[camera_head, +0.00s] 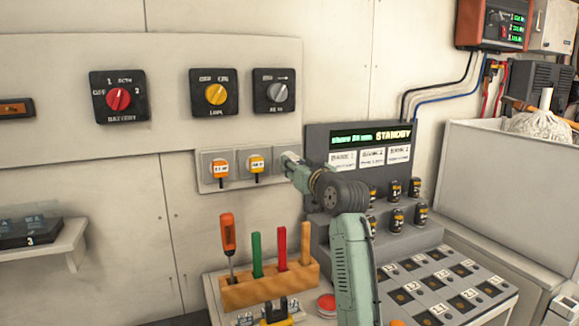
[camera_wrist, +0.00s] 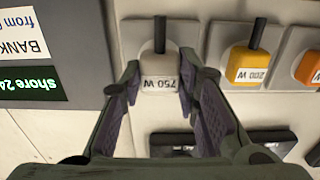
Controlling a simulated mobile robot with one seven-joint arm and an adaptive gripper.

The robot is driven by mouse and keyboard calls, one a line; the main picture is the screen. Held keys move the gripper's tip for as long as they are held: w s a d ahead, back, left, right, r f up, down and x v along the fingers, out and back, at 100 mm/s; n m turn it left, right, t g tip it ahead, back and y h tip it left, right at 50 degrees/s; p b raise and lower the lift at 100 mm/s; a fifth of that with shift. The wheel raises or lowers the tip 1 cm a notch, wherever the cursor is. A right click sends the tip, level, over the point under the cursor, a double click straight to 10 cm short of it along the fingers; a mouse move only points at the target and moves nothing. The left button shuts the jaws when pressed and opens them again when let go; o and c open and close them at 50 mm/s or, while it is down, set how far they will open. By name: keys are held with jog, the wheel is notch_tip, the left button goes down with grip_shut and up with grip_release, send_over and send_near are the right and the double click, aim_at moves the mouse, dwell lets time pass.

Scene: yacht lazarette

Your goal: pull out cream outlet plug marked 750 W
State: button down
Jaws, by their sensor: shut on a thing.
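The cream plug marked 750 W (camera_wrist: 160,72) sits between my gripper's fingers (camera_wrist: 160,90) in the wrist view, its label upside down. My gripper is shut on it, one finger on each side. A black cord leaves the plug's upper end. Its grey outlet (camera_wrist: 135,35) is right behind it; whether the plug is fully seated I cannot tell. In the head view my gripper (camera_head: 297,170) is at the right end of the outlet strip (camera_head: 207,185) and mostly hides this plug. A yellow plug marked 200 W (camera_wrist: 247,66) and an orange plug (camera_wrist: 310,68) are beside it.
The orange (camera_head: 220,169) and yellow (camera_head: 257,164) plugs are in outlets to the left. A dark STANDBY display panel (camera_head: 345,137) stands close to the right. Rotary switches, including a yellow one (camera_head: 215,94), are above. A wooden tool rack (camera_head: 265,290) is below.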

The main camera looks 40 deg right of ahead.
jog(key=shift+b+v, duration=0.7)
jog(key=shift+v, duration=1.4)
